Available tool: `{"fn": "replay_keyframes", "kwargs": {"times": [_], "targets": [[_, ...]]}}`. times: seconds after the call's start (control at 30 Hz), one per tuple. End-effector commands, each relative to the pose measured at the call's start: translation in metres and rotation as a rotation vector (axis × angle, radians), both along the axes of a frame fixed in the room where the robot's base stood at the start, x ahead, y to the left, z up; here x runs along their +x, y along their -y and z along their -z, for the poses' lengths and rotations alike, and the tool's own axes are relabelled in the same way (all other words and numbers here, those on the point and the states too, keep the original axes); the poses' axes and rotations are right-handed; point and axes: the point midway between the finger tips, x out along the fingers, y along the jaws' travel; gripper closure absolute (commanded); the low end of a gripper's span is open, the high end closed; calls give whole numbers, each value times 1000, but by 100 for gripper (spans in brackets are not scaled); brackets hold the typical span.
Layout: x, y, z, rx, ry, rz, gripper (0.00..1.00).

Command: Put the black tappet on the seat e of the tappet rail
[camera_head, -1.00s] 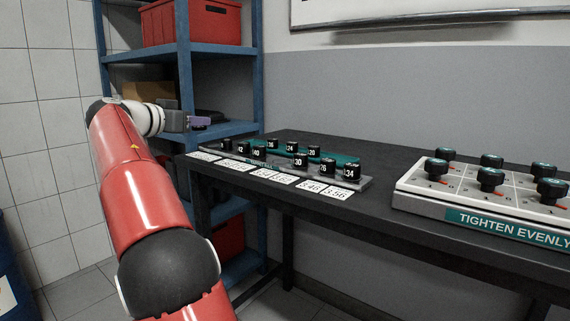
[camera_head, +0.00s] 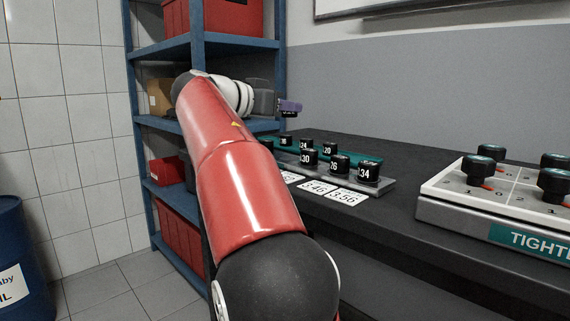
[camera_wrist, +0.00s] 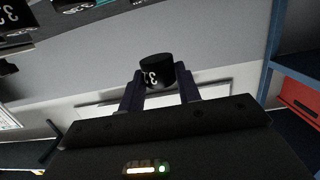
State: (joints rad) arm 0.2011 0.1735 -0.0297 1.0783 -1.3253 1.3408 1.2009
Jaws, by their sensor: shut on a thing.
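My gripper (camera_head: 290,106) is raised above the far left part of the bench in the head view. In the wrist view, its two dark fingers (camera_wrist: 158,90) are shut on a black tappet (camera_wrist: 155,70) with a white number, partly readable. The tappet rail (camera_head: 378,187), grey with a teal strip, lies on the bench below and right of my gripper. Several black numbered tappets stand on it, including 30, 26, 34, 24 and 20. My arm hides the rail's left part, and I cannot make out seat e.
White number cards (camera_head: 347,198) lie along the rail's front. A tray of black knobs (camera_head: 455,203) stands on the bench (camera_head: 400,222) at the right. A blue shelf (camera_head: 137,100) with red bins is behind my arm, and a blue barrel (camera_head: 20,250) is at far left.

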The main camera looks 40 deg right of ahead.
Motion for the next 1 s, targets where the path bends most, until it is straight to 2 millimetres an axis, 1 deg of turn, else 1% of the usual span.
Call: {"fn": "replay_keyframes", "kwargs": {"times": [0.03, 0.1, 0.2, 0.37, 0.6, 0.7, 0.87, 0.9, 1.0], "targets": [[-1, 0, 18, 1, -3, 1, 90], [-1, 0, 34, 1, -3, 1, 90], [-1, 0, 49, 0, -2, 0, 90], [0, 0, 60, 0, 0, 0, 90], [-1, 0, 92, 0, 0, 1, 90], [0, 0, 97, 0, 1, 1, 90], [0, 0, 97, 1, 0, 1, 90], [0, 0, 97, 2, 0, 1, 64], [0, 0, 97, 2, 0, 1, 51]]}}
